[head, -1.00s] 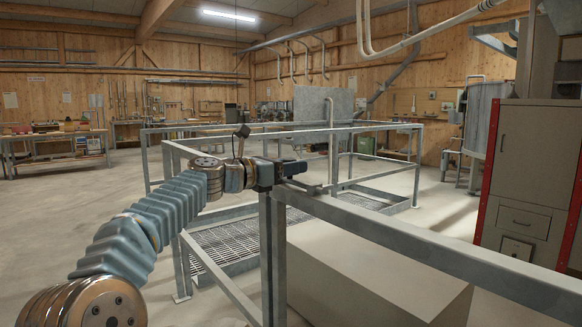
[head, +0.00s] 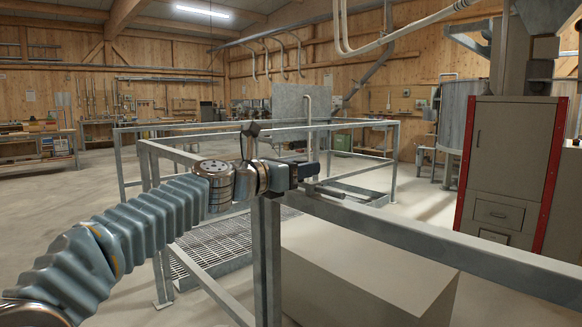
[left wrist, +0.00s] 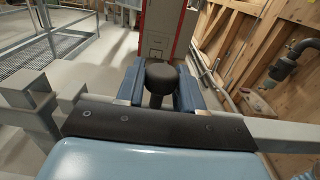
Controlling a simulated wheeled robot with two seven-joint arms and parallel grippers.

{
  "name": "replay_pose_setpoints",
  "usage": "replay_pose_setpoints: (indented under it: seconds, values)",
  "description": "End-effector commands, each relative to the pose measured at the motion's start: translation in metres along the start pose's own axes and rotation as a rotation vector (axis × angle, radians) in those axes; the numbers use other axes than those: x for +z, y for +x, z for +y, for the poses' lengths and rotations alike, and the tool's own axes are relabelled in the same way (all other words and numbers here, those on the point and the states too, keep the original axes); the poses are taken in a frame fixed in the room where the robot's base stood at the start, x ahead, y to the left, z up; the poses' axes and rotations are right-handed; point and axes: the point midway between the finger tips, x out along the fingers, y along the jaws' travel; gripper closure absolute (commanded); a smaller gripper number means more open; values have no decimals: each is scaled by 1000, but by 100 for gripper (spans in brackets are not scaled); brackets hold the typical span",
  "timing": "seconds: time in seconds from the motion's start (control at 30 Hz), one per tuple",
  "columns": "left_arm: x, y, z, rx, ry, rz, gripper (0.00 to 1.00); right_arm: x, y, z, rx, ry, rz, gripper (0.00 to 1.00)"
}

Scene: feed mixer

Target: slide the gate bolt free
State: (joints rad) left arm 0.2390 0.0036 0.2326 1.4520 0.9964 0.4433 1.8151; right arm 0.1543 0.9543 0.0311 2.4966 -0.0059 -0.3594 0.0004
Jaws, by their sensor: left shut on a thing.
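The gate bolt (head: 328,191) is a grey metal bar lying along the gate's top rail (head: 430,242), just right of the upright posts (head: 266,262). My left gripper (head: 303,173) is above the rail, right of the posts. In the left wrist view its blue fingers (left wrist: 160,88) are shut on the bolt's black round knob (left wrist: 160,72), which stands up between them. The gripper hides much of the bolt in both views, so I cannot tell whether its end still reaches the post. My right gripper is in neither view.
A pale grey block (head: 365,275) stands behind the gate rail. A metal grating (head: 225,243) lies inside the railings. A grey cabinet with red edges (head: 505,160) stands at the right. The floor (head: 75,215) at the left is clear.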

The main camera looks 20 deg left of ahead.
Motion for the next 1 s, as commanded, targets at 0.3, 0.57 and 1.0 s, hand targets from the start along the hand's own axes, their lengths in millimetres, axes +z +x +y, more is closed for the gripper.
replay_pose_setpoints:
  seconds: [0.3,0.57,1.0]
  values:
    - [-2,1,-5,-14,-1,4,56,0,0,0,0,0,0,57]
    - [-1,1,-3,-10,-1,3,42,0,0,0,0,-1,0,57]
    - [-3,-54,-2,-4,1,0,42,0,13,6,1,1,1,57]
